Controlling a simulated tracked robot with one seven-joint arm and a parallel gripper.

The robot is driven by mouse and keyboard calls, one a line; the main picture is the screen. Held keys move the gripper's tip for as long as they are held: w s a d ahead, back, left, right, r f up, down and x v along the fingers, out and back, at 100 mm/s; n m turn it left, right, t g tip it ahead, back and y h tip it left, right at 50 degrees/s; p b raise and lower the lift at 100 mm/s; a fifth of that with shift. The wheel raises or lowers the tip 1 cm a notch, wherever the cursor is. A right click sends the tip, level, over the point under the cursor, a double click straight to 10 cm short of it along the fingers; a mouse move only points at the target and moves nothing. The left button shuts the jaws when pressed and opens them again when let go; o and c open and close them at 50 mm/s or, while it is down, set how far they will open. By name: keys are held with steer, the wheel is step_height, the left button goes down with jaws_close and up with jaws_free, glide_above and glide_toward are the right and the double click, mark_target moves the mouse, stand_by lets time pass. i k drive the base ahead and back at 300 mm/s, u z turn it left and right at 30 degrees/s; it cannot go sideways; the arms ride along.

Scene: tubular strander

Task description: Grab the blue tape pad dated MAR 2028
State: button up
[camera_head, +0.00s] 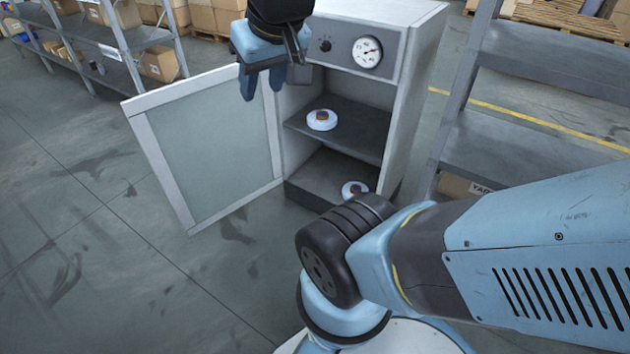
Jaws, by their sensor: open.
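A small grey cabinet (422,85) stands with its framed door (205,140) swung open to the left. One round pad (320,124) lies flat on its middle shelf, pale white-blue with a brown centre. A similar pad (352,190) lies on the cabinet floor, partly hidden behind my arm. No date can be read on either pad, and I cannot tell which is dated MAR 2028. My gripper (262,88) is open and empty, pointing down. It appears in front of the cabinet's upper left, above and left of the upper pad, apart from both.
A dial gauge (367,52) and a knob are on the cabinet's top panel. A grey metal rack (520,140) stands close on the right. Shelving with cardboard boxes (158,63) is at the back left. The floor left of the door is clear.

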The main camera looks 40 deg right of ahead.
mark_target(350, 189)
steer(key=u, duration=0.3)
steer(key=i, duration=1.8)
steer(key=z, duration=2)
steer(key=k, duration=0.6)
steer(key=z, duration=0.2)
steer(key=i, duration=0.4)
